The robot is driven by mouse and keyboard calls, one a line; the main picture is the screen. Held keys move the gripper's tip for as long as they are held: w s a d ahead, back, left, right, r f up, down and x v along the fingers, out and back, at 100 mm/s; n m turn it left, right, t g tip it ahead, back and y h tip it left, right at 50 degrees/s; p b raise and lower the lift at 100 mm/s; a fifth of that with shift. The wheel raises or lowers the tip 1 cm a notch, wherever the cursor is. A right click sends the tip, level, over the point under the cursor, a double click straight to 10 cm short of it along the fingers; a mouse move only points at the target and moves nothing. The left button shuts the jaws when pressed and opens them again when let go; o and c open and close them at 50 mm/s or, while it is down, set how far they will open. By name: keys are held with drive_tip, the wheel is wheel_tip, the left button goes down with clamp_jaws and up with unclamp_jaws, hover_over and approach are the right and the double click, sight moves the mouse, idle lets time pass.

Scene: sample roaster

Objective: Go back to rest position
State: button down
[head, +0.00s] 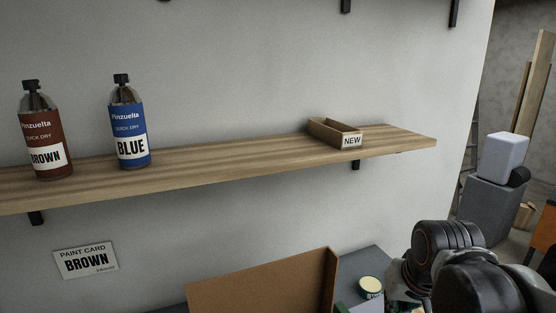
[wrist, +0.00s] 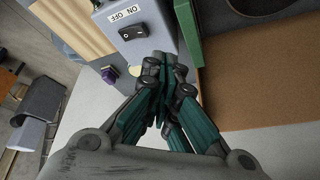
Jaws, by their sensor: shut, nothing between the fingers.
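My gripper (wrist: 165,75) shows in the wrist view with its teal-padded fingers closed together and nothing between them. I cannot tell whether the fingertips touch the box. In the head view my dark arm fills the lower right, and the gripper itself is out of sight there.
A wooden shelf (head: 235,162) holds a brown bottle (head: 47,135), a blue bottle (head: 129,125) and a small tray labelled NEW (head: 336,133). A BROWN paint card (head: 86,261) is on the wall. A brown panel (head: 262,285) and a round tin (head: 370,286) are below.

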drive_tip(key=s+a+f+n+t+b, duration=0.2)
drive_tip(key=s+a+b, duration=0.1)
drive_tip(key=s, duration=0.4)
drive_tip(key=shift+f+n, duration=0.2)
drive_tip(key=shift+n, duration=0.1)
drive_tip(key=shift+s, duration=0.1)
idle(0.6)
